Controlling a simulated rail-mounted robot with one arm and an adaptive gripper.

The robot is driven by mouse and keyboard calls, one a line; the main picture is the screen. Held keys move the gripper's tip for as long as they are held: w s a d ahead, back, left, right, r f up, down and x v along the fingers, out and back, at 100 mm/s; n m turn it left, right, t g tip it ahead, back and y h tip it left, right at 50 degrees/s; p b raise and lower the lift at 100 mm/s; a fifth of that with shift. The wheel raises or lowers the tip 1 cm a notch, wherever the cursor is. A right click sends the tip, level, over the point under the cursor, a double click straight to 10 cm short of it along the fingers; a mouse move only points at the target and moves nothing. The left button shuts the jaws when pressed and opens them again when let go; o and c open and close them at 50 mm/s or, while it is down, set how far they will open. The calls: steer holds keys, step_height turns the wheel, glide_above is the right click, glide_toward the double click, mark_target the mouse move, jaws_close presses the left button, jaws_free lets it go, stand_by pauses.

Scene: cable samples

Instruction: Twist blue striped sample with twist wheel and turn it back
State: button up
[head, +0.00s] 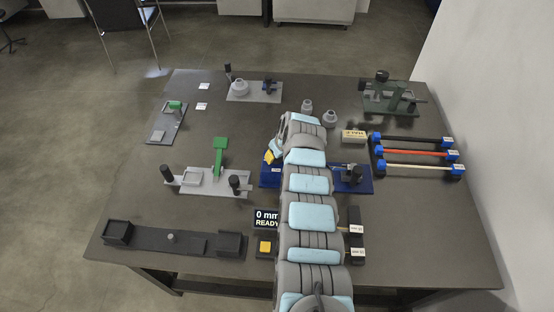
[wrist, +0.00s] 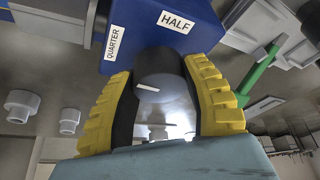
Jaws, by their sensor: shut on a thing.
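In the wrist view, my gripper (wrist: 163,78) has its yellow ribbed fingers shut on either side of a dark round twist wheel (wrist: 165,65) with a short white mark. The wheel sits at a blue housing (wrist: 165,18) labelled QUARTER and HALF. The white mark points to neither label clearly. In the head view, the blue twist station's right part (head: 362,182) shows beside my arm, with a dark clamp on it. A yellow finger (head: 269,157) shows left of my arm. My arm hides the middle of the station. I cannot make out a blue striped sample.
A grey fixture with a green lever (head: 219,150) stands left of my arm. A display (head: 267,218) reads 0 mm READY. Bare table lies at the lower right.

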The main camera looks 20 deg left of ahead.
steer(key=shift+f+n+g+b, duration=0.25)
steer(key=shift+n+b, duration=0.4)
steer(key=shift+b, duration=1.15)
steer(key=shift+f+n+g+b, duration=0.25)
steer(key=shift+n+b, duration=0.4)
steer(key=shift+b, duration=1.15)
steer(key=n+b, duration=0.1)
steer(key=b, duration=0.3)
steer(key=shift+r+g, duration=0.15)
steer(key=shift+g, duration=0.15)
steer(key=shift+r+n+y+b, duration=0.3)
steer(key=shift+n+b, duration=0.5)
steer(key=shift+b, duration=0.85)
steer(key=o, duration=1.2)
steer(key=shift+r, duration=0.1)
steer(key=w+v, duration=0.1)
steer(key=v, duration=1)
steer(key=shift+s+d+r, duration=0.2)
steer(key=shift+s+r, duration=0.15)
steer(key=shift+s, duration=0.05)
